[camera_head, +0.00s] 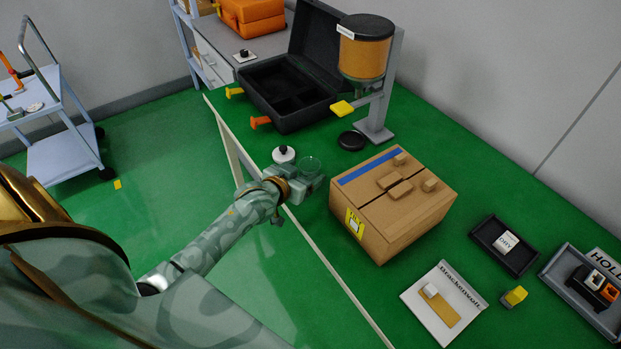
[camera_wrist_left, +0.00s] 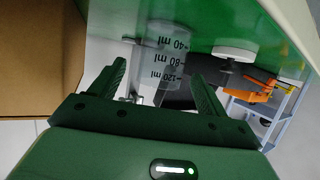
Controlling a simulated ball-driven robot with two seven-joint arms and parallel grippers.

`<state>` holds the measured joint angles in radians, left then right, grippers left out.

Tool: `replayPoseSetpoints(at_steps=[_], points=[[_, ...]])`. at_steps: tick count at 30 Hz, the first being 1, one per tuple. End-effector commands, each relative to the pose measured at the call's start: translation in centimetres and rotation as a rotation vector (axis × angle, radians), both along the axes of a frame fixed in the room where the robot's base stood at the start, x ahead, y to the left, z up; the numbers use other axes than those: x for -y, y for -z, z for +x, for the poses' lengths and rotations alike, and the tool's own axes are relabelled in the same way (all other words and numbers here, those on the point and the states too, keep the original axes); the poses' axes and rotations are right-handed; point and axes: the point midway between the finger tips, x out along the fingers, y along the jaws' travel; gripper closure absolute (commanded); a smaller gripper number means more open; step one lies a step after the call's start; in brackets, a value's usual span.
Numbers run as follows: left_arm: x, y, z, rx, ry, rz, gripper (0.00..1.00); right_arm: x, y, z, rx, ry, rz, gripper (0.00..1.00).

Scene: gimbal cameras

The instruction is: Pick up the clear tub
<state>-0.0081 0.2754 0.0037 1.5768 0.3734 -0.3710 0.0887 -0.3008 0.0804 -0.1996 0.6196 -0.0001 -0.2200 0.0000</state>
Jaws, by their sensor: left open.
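The clear tub (camera_head: 309,165) stands on the green table, just left of the cardboard box. In the left wrist view the tub (camera_wrist_left: 168,52) is see-through with black "ml" marks on its side. My left gripper (camera_head: 311,180) is at the tub, low over the table. In the wrist view its two dark green fingers (camera_wrist_left: 160,82) are open, and the tub lies between and beyond their tips. I cannot tell whether either finger touches it. My right gripper is not in view.
A cardboard box (camera_head: 425,205) stands close on the right of the gripper. A white disc with a black knob (camera_head: 284,155) sits just left of the tub. Behind are a black lid (camera_head: 351,140), a dispenser on a stand (camera_head: 375,132) and an open black case (camera_head: 285,115).

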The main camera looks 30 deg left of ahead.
Motion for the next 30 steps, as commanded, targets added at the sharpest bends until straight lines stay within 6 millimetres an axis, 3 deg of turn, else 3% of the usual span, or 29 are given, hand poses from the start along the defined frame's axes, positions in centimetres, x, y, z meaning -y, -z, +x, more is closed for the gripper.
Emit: replayPoseSetpoints(at_steps=[10,18,19,24,25,30], points=[[0.0,2.1,4.4,-0.001,0.001,-0.001,0.24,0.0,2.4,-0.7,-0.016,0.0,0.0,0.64],[0.0,2.0,4.9,0.0,0.001,0.0,0.24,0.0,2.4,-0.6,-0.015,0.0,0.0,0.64],[0.0,2.0,4.9,0.0,0.0,0.0,0.27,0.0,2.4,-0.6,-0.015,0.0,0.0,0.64],[0.0,2.0,4.9,0.0,0.0,0.0,0.74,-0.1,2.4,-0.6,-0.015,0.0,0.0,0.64],[0.0,2.0,4.9,0.0,0.0,0.0,0.79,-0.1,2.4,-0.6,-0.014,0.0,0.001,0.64],[0.0,1.9,4.9,0.002,0.0,0.0,0.79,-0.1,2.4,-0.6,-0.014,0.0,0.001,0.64]])
